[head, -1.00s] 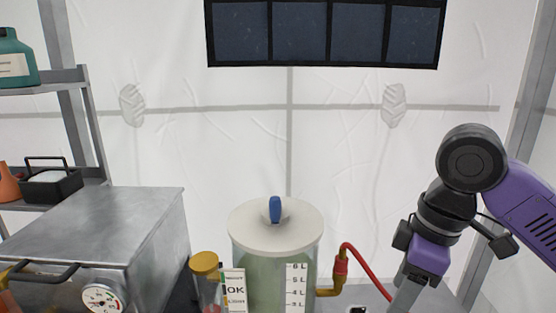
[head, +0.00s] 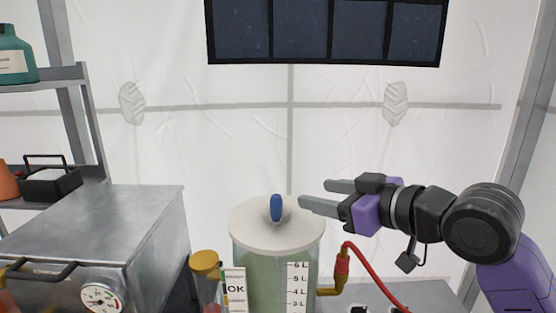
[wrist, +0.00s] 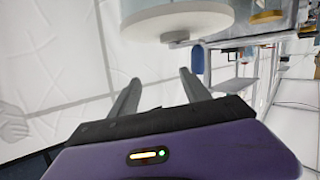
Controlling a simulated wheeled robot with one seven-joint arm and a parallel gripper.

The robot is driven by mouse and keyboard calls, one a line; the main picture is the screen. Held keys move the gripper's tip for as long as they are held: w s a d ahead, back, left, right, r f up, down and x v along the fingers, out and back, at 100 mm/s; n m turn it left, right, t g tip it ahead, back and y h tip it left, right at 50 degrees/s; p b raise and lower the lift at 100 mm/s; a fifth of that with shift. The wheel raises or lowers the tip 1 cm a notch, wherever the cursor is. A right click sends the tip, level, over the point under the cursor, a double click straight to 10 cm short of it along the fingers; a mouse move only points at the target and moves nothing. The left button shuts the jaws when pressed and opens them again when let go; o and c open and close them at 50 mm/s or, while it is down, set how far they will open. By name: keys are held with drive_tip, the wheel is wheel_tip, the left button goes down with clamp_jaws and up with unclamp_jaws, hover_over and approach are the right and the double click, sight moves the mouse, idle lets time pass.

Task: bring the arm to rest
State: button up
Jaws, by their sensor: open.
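My gripper (head: 314,195) is open and empty. In the head view it points left, held level at about the height of the tank's lid, with its fingertips close to the blue lid knob. My purple and black arm comes in from the right edge. The tank (head: 275,262) is a clear cylinder of greenish liquid with a white lid (head: 250,228) and a blue knob (head: 276,207). In the wrist view the two fingers (wrist: 160,88) are spread apart with nothing between them. The blue knob (wrist: 197,58) and the white lid (wrist: 178,22) show beyond the fingertips there.
A yellow-capped jar (head: 206,264) stands beside the tank. A red hose (head: 372,277) runs from its brass fitting. Open air lies above the lid, before the white tent wall.

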drive_tip(key=shift+s+a+r+m+t+y, duration=0.15)
drive_tip(key=shift+r+m+t+y, duration=0.3)
drive_tip(key=shift+t, duration=0.45)
drive_tip(key=s+d+f+m+t+h+b, duration=0.1)
drive_tip(key=s+d+f+m+t+h, duration=0.3)
drive_tip(key=s+d+f+m+h, duration=0.3)
drive_tip(key=s+d+f+m+t+h+b, duration=0.1)
drive_tip(key=s+d+f+m+t+h, duration=0.35)
drive_tip(key=s+f+m, duration=0.35)
drive_tip(key=s+f+n+g, duration=0.2)
drive_tip(key=s+f, duration=0.3)
drive_tip(key=s, duration=0.5)
drive_tip(key=s+f+n+g, duration=0.2)
drive_tip(key=s+f, duration=0.4)
drive_tip(key=s, duration=0.4)
drive_tip(key=s+f+n+g+y+b, duration=0.1)
drive_tip(key=s+f+n+g, duration=0.1)
drive_tip(key=s+f, duration=0.4)
drive_tip(key=s+g, duration=0.1)
drive_tip(key=s, duration=0.3)
drive_tip(key=shift+s+d+n, duration=0.15)
drive_tip(key=shift+s+n, duration=0.2)
drive_tip(key=shift+s, duration=0.05)
drive_tip(key=shift+f, duration=0.1)
